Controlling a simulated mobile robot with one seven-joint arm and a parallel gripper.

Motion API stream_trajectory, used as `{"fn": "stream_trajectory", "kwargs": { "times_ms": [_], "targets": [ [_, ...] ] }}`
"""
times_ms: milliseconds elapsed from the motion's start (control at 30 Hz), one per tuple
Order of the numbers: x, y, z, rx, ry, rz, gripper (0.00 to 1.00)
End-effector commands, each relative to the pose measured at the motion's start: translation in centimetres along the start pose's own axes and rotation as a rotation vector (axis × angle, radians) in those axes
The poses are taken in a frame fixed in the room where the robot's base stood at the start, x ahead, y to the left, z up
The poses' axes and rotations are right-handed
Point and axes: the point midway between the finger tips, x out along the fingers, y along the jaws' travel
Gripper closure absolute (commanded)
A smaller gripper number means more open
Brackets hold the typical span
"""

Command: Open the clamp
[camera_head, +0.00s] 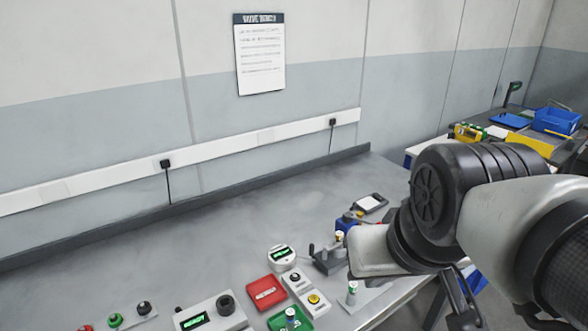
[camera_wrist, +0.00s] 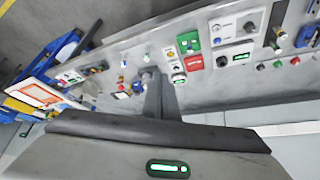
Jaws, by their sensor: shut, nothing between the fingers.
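The clamp looks like the small dark grey device (camera_head: 328,262) with an upright handle on the bench, right of the round white meter, in the head view. It is partly covered by my arm there. I cannot tell how far it is open. My gripper (camera_wrist: 160,78) shows in the wrist view, its grey fingers shut and empty, pointing over the bench fittings. The clamp is not clearly made out near the fingertips, and contact cannot be told. In the head view my arm hides much of the bench's right end.
The grey bench (camera_head: 230,235) holds a red box (camera_head: 266,292), a green tray (camera_head: 290,321), a white display box (camera_head: 210,314) and a round meter (camera_head: 282,257) close by. A blue-based fitting (camera_head: 347,222) stands behind the clamp. The bench's back left is clear.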

Motion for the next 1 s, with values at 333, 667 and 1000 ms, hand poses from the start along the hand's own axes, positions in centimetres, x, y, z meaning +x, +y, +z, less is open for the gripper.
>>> {"fn": "stream_trajectory", "kwargs": {
  "times_ms": [333, 667, 1000],
  "targets": [
    [0.0, 0.0, 0.0, 0.000, -0.001, 0.000, 0.97],
    [-0.2, -0.6, -7.2, 0.193, -0.100, -0.007, 0.69],
    [7.4, -2.2, -20.0, 0.614, -0.295, 0.067, 0.69]
  ]
}}
